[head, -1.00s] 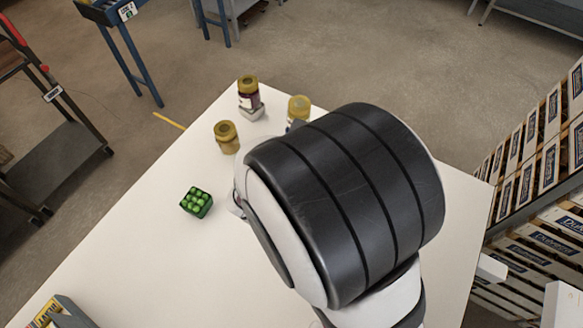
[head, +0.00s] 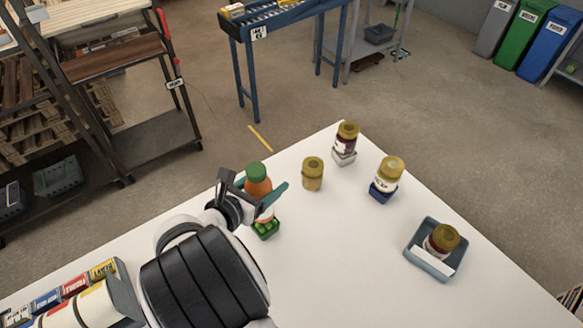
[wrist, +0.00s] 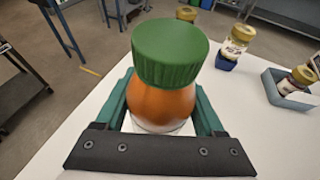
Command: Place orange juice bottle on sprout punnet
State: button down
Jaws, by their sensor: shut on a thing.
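The orange juice bottle (head: 258,186) has a green cap and an orange body and is upright. My gripper (head: 255,184) is shut on it, with a finger on either side. In the wrist view the bottle (wrist: 162,100) fills the space between my gripper's fingers (wrist: 160,112). The green sprout punnet (head: 266,230) is directly below the bottle in the head view, mostly hidden by the bottle and my gripper. I cannot tell whether the bottle's base touches the punnet. The punnet is not visible in the wrist view.
A yellow-lidded jar (head: 312,174) stands alone to the right. Boxes (head: 75,288) line the lower left.

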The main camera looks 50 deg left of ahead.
jog(key=shift+f, duration=1.45)
grip_release()
jog(key=shift+f, duration=0.15)
jog(key=v, duration=1.2)
jog(key=shift+r, duration=0.25)
jog(key=shift+w, duration=0.1)
